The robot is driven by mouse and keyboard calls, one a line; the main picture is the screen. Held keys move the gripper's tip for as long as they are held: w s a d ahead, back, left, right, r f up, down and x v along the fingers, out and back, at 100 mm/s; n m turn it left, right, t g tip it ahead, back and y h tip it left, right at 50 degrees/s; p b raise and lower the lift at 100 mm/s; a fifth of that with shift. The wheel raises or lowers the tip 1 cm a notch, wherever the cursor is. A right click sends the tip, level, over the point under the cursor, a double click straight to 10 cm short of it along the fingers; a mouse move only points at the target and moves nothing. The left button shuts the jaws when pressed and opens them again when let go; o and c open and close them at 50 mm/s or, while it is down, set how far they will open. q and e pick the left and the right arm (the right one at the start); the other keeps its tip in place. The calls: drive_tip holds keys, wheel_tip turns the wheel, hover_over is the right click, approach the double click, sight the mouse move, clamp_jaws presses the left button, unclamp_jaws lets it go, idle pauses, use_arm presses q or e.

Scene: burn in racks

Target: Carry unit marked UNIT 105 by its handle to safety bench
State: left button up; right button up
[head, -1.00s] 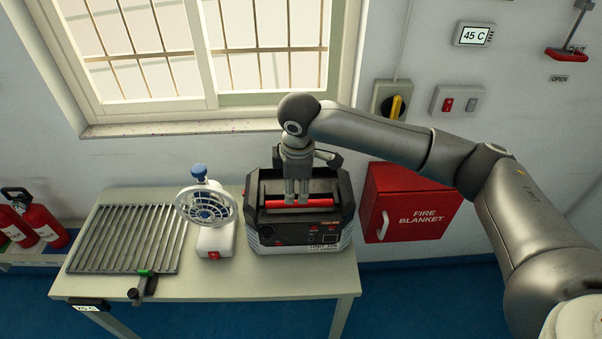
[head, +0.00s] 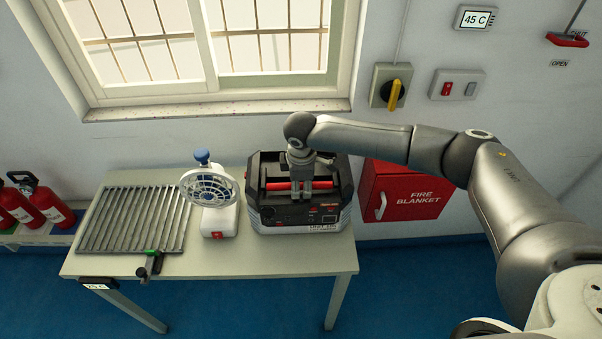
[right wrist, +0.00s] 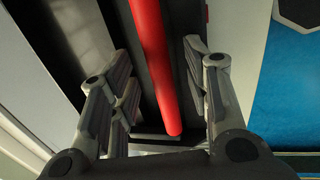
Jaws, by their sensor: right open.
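The unit (head: 297,218) is a black and grey box standing on the right part of the table, with a label on its lower front edge too small to read surely. Its red bar handle (head: 279,186) runs across the top; it also shows in the right wrist view (right wrist: 153,60). My right gripper (head: 301,194) is over the handle, pointing down. In the right wrist view my right gripper (right wrist: 160,95) is open, with one finger on each side of the red bar and gaps between. My left gripper is not in view.
The table (head: 275,258) also holds a slatted metal rack (head: 135,220) on the left and a small white fan (head: 211,195) left of the unit. A red fire blanket box (head: 405,192) is on the wall to the right. Fire extinguishers (head: 45,203) stand at far left.

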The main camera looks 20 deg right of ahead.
drive_tip(key=shift+f, duration=0.1)
clamp_jaws()
drive_tip(key=c, duration=0.8)
unclamp_jaws()
drive_tip(key=shift+c, duration=0.3)
drive_tip(key=shift+w+r+p, duration=0.2)
drive_tip(key=shift+r+p, duration=0.75)
drive_tip(key=shift+o, duration=1.4)
drive_tip(key=shift+c, duration=0.3)
